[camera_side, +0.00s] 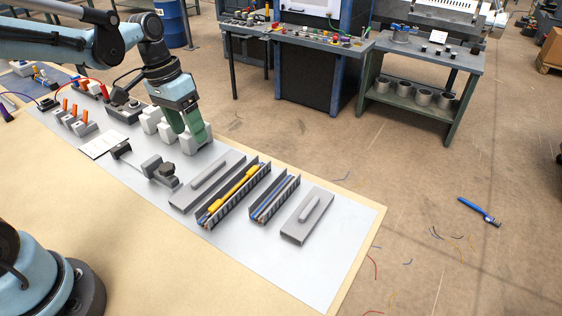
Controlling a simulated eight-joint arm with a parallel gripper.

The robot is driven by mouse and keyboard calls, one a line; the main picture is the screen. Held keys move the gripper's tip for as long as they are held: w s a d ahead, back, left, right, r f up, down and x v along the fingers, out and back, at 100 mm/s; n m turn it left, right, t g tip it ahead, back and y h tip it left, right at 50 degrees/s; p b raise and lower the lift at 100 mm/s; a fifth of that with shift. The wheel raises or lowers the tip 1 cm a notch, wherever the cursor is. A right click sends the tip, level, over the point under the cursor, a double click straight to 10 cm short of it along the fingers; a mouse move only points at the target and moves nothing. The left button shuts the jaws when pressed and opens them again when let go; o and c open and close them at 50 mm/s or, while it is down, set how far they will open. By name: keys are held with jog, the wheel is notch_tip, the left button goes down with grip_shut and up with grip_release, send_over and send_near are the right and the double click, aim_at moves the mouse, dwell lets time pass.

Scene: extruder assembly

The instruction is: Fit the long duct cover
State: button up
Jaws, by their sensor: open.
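The long duct cover (190,199) is a grey plate with a raised grip bar. It lies on the light work sheet, just left of the long slotted duct (227,207). That duct is uncovered, with yellow and blue wires showing inside. My gripper (191,136), with green fingers, is open and points down among the white blocks, behind the long cover and apart from it. I cannot tell whether the fingers touch a block.
A shorter duct (273,200) with blue wires and a smaller grey cover (294,236) lie to the right. White blocks (152,119) surround my gripper. A dark clamp-like fixture (150,167) stands left of the long cover. The sheet's front right end (335,262) is clear.

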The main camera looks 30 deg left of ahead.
aim_at(210, 176)
jog(key=shift+w+d+f, duration=0.15)
jog(key=shift+d+f, duration=0.1)
jog(key=shift+f, duration=1.55)
jog(key=shift+w+d+f, duration=0.15)
jog(key=shift+d+f, duration=0.05)
jog(key=shift+f, duration=1.6)
jog(key=shift+w+d+f, duration=0.15)
jog(key=shift+d+f, duration=0.1)
jog(key=shift+f, duration=1.55)
jog(key=c, duration=1.1)
